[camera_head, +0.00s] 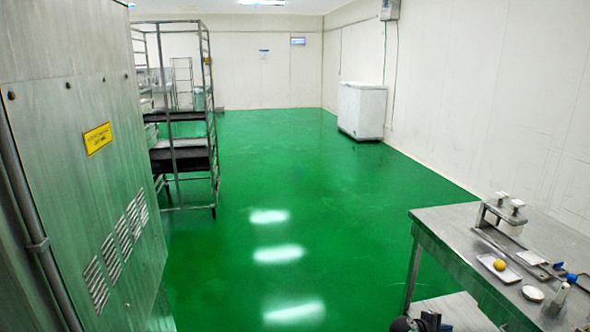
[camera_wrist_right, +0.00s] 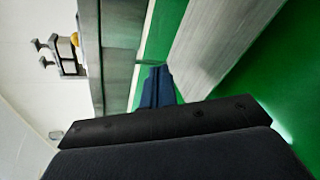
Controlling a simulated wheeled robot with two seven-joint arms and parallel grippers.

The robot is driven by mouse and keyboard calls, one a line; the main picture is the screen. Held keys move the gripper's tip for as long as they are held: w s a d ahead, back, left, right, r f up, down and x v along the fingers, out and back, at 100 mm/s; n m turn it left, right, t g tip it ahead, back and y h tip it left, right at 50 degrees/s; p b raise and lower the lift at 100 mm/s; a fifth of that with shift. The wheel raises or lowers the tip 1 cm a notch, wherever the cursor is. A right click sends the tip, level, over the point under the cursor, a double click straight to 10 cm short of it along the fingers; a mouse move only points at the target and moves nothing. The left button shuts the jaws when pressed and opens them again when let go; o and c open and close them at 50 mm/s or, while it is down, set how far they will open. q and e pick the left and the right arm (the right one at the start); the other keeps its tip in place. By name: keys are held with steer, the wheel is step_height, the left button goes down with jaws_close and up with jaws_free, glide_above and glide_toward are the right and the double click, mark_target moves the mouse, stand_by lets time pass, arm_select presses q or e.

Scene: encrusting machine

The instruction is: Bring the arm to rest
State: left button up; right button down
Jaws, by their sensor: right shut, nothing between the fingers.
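My right gripper (camera_head: 428,322) shows only in part at the bottom edge of the head view, low beside the steel table (camera_head: 455,230). In the right wrist view its dark fingers (camera_wrist_right: 155,88) are together with nothing between them. The green floor and a grey panel lie beyond the fingers there. The table's edge also shows at the left of the wrist view (camera_wrist_right: 88,50). My left gripper is not in view.
On the table are a metal device (camera_head: 505,215), a white tray with a yellow ball (camera_head: 500,265) and a small white dish (camera_head: 533,293). A steel cabinet (camera_head: 70,180) and a rack (camera_head: 185,150) stand left. The middle floor is clear.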

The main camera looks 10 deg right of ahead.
steer(key=w+a+m+t+y, duration=0.15)
steer(key=a+m+y, duration=0.25)
steer(key=a, duration=0.4)
steer(key=s+a+f+m+y, duration=0.1)
steer(key=s+a+f+y, duration=0.2)
steer(key=a, duration=0.4)
steer(key=s+a+f+t+y, duration=0.1)
steer(key=s+a+y, duration=0.1)
steer(key=s+a, duration=0.4)
steer(key=s+a+f+m+y, duration=0.1)
steer(key=s+a+f+y, duration=0.15)
steer(key=a, duration=0.65)
steer(key=s+a+f+g+y, duration=0.1)
steer(key=s+a+f, duration=0.2)
steer(key=s, duration=0.7)
steer(key=s+a+f+g+y, duration=0.1)
steer(key=s+a+f, duration=0.3)
steer(key=s, duration=0.6)
steer(key=s+a+f+g+y, duration=0.1)
steer(key=s+a+f, duration=0.2)
steer(key=s, duration=0.8)
steer(key=shift+a+f+g, duration=0.3)
steer(key=shift+a+g, duration=0.05)
steer(key=shift+a, duration=0.6)
